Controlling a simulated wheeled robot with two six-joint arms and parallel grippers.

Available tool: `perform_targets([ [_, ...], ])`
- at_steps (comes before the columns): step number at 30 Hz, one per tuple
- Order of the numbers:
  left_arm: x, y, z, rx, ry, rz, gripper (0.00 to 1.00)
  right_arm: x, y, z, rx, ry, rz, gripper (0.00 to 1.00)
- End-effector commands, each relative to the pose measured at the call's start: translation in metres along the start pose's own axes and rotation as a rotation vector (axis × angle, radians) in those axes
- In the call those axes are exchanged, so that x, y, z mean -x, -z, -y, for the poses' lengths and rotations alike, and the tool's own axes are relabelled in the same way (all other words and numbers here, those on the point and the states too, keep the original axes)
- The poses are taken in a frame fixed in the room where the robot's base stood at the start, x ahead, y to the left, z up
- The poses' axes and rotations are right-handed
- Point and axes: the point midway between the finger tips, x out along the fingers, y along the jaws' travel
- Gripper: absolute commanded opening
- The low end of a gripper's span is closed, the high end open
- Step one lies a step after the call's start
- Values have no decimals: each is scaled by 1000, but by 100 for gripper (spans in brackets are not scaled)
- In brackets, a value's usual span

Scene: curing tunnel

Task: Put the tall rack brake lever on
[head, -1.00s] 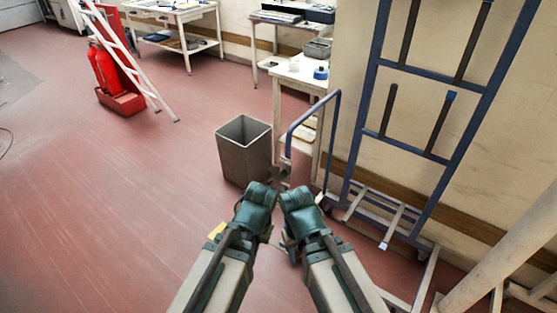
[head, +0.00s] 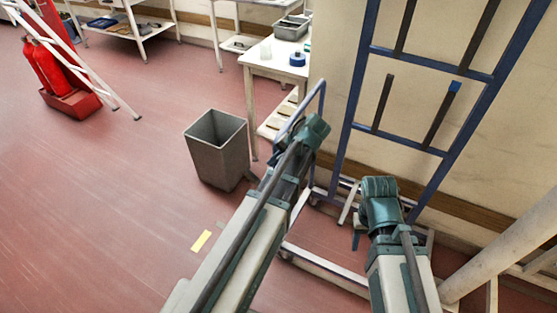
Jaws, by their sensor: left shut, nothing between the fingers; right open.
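The tall rack (head: 447,160) is a blue upright frame against the wall at the right, with dark bars across its openings. Its pale lower base shows near the floor. I cannot pick out the brake lever; my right arm covers part of the base. My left gripper (head: 305,135) is shut and empty, beside the blue handle loop left of the rack. Whether it touches the loop I cannot tell. My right gripper (head: 380,195) is open in front of the rack's lower part. Its fingertips are mostly hidden behind its own body.
A grey bin (head: 216,148) stands left of my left gripper. A white table (head: 268,68) with a blue-topped item stands behind it. A yellow strip (head: 201,241) lies on the red floor. A thick pale pipe (head: 500,255) slants at the lower right.

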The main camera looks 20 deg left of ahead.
Motion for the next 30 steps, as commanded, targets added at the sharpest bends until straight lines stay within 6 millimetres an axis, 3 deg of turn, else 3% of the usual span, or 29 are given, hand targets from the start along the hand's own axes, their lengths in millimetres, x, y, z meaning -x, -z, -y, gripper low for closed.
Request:
perform_targets([
  [11, -12, 2, 7, 8, 16, 4, 0, -8, 0, 1, 0, 0, 0, 50],
  [30, -117, 2, 6, 7, 15, 4, 0, -95, 6, 9, 0, 0, 0, 50],
])
